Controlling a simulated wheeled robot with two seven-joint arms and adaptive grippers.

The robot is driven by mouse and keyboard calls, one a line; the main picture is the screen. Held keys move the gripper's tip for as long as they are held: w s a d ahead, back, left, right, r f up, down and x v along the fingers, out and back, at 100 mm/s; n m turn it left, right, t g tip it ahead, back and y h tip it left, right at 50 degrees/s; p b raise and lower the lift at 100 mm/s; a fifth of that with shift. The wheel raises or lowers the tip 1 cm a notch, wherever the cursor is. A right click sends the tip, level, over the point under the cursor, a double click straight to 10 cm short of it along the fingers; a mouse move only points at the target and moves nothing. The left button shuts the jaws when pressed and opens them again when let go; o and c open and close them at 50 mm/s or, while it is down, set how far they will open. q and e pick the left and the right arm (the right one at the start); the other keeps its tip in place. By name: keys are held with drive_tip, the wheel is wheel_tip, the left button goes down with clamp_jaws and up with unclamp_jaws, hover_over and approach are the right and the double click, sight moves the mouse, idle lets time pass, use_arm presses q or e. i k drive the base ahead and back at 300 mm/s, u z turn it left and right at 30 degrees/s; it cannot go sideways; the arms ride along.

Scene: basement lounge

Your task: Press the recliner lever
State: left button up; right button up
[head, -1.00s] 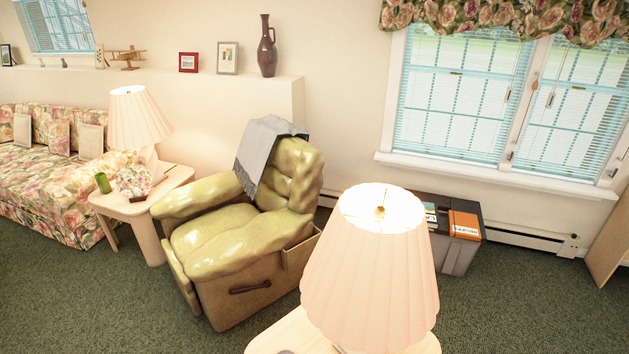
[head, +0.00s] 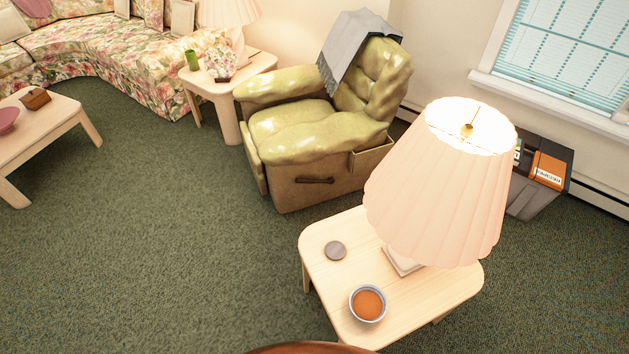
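The olive-green recliner (head: 300,128) stands beyond the near side table, with a grey throw (head: 357,45) draped over its back. Its lever (head: 314,181) is a dark brown horizontal handle low on the side panel that faces me. The lever is in plain sight and nothing touches it. Neither of my grippers is in the head view.
A near side table (head: 318,272) holds a lit lamp (head: 440,185), a bowl (head: 367,304) of orange-brown contents and a round coaster (head: 335,250). A coffee table (head: 62,125) stands at the left. Green carpet (head: 190,240) is open left of the recliner.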

sight(314, 181)
drive_tip(key=u, duration=0.5)
drive_tip(key=k, duration=0.6)
drive_tip(key=u, duration=1.25)
drive_tip(key=i, duration=1.55)
drive_tip(key=u, duration=0.3)
drive_tip(key=i, duration=1.5)
drive_tip(key=z, duration=1.15)
drive_tip(key=i, duration=0.9)
drive_tip(key=z, duration=1.35)
drive_tip(key=i, duration=0.3)
drive_tip(key=z, duration=0.15)
